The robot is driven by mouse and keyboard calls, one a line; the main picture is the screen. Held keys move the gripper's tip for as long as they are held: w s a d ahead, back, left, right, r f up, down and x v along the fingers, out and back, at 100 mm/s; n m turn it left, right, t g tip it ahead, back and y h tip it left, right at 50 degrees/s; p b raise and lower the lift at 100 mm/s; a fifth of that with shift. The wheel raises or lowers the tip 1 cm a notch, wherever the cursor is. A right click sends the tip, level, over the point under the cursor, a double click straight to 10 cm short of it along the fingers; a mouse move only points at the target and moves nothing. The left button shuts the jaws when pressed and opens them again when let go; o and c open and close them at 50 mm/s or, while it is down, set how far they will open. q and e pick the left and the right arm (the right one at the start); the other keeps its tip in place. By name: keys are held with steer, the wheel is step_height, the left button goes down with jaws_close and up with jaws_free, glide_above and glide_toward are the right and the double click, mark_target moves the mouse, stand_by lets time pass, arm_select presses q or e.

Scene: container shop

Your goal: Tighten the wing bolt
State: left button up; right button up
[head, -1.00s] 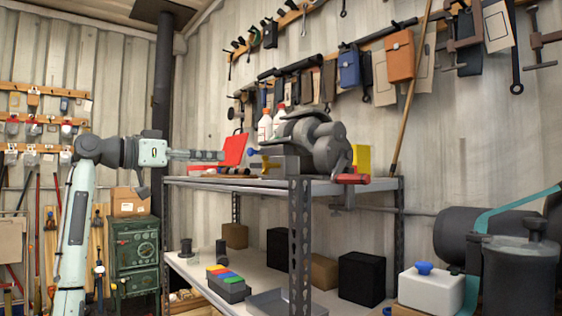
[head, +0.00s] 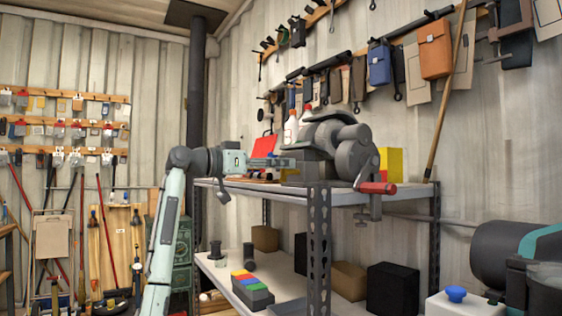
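My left gripper (head: 280,162) reaches in from the left above the shelf top, with its fingers pointing right. Its fingertips are at the left side of a grey block (head: 306,173) below the large grey machine. The small blue wing bolt that stuck out of this block's left side earlier is now hidden at the fingers. I cannot tell whether the fingers touch it or how far apart they are. My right gripper is not in view.
A red panel (head: 263,147) and white bottles (head: 291,130) stand behind. A white block (head: 440,306) with a blue knob (head: 456,294) is at lower right.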

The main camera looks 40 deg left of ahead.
arm_select(q)
steer(key=shift+w, duration=0.2)
steer(key=shift+c, duration=0.6)
jaws_close()
